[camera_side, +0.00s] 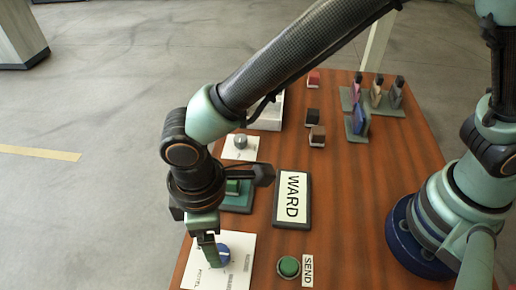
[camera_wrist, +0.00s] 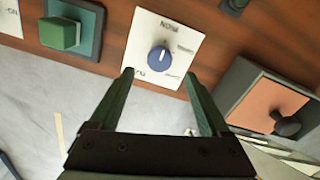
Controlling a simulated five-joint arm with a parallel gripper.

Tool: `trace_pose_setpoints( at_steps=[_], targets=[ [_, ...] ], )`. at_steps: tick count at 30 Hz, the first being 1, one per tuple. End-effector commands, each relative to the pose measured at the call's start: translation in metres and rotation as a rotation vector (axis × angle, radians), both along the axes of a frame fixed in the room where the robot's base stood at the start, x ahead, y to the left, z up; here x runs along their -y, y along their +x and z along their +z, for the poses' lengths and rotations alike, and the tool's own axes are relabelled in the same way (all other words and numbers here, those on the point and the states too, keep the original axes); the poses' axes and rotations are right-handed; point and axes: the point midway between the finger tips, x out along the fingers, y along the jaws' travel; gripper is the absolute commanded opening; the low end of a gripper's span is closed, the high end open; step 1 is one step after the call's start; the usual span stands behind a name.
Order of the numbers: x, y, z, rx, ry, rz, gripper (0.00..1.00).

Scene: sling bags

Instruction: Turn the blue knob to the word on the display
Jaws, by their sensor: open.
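The blue knob (camera_side: 223,251) sits on a white plate (camera_side: 244,266) with small words printed around it, near the front left edge of the table. The wrist view shows the knob (camera_wrist: 160,57) with a pale pointer line toward the top, and its plate (camera_wrist: 145,30); the words are too small to read surely. The display (camera_side: 292,199) reads "WARD". My gripper (camera_side: 208,252) points down beside the knob and hides part of the plate. In the wrist view my gripper (camera_wrist: 161,76) is open, its fingertips spread on either side of the knob, with nothing between them.
A green button (camera_side: 289,267) with a SEND label (camera_side: 308,270) lies right of the plate. A green block on a green base (camera_side: 238,204) and a grey knob (camera_side: 240,143) stand behind. An orange-faced box (camera_wrist: 262,103) shows in the wrist view. Small blocks (camera_side: 317,134) lie farther back.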

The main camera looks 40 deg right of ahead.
Motion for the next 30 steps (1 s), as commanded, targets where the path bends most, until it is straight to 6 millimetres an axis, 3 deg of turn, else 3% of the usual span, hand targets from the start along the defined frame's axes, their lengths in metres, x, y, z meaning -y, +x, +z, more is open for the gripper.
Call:
trace_pose_setpoints(
  at_steps=[3,10,23,24,30],
  targets=[
    [0.001,0.0,-0.025,-0.002,-0.004,-0.001,0.81],
    [0.001,0.0,-0.057,-0.001,-0.003,-0.001,0.81],
    [0.0,0.0,-0.068,0.001,0.001,-0.001,0.81],
    [0.0,0.0,-0.068,0.001,0.001,-0.001,0.77],
    [0.0,0.0,-0.067,0.001,0.001,-0.001,0.0]
  ],
)
